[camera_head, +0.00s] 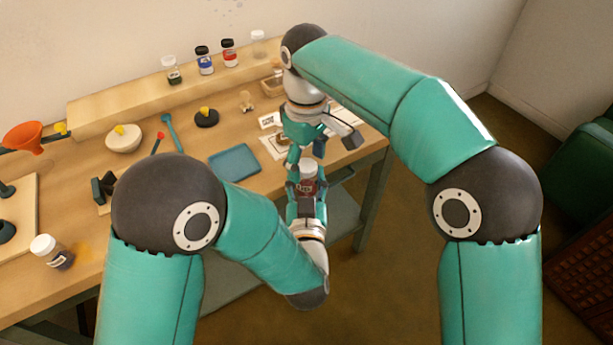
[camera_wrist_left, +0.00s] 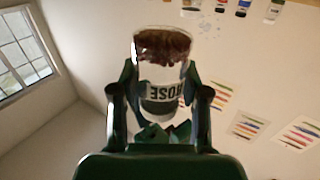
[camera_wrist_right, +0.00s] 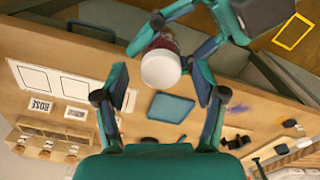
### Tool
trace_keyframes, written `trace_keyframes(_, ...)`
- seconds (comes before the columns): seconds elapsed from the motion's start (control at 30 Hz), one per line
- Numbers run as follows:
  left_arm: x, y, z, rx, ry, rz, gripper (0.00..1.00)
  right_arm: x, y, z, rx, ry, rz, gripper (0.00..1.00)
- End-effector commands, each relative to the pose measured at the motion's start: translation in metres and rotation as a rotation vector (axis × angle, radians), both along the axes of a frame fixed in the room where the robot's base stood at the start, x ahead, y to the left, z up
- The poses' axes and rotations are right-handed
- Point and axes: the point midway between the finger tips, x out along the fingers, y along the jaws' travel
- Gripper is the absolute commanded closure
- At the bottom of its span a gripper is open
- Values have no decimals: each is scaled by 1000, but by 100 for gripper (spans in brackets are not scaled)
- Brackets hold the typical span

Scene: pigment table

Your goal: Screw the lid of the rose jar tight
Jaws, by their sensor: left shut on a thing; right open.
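The rose jar (camera_head: 306,187) is clear with dark red pigment and a ROSE label; it also shows in the left wrist view (camera_wrist_left: 160,75). My left gripper (camera_head: 306,192) is shut on its body and holds it off the table, in front of the table edge. The white lid (camera_head: 309,166) sits on the jar; it also shows in the right wrist view (camera_wrist_right: 160,69). How tight it is cannot be told. My right gripper (camera_head: 306,153) is open above the lid, its fingers (camera_wrist_right: 160,95) spread to either side and apart from it.
A blue tray (camera_head: 234,165) lies on the table (camera_head: 185,185) left of the grippers. Several jars stand on the wooden shelf (camera_head: 120,105) at the back. Another white-lidded jar (camera_head: 52,250) is at the far left. A ROSE card (camera_wrist_right: 40,106) lies near the back.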

Motion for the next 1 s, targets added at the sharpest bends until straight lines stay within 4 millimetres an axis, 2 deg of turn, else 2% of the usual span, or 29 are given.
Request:
trace_keyframes(0.17,0,0,0,0,-1,0,100,1,1,13,2,-3,0,30)
trace_keyframes(0.4,0,0,0,0,-1,0,100,1,1,48,3,-3,1,30)
trace_keyframes(0.6,0,0,0,0,-1,0,100,1,1,67,1,-2,0,30)
trace_keyframes(1.0,0,0,0,0,-1,0,100,1,0,73,0,0,1,30)
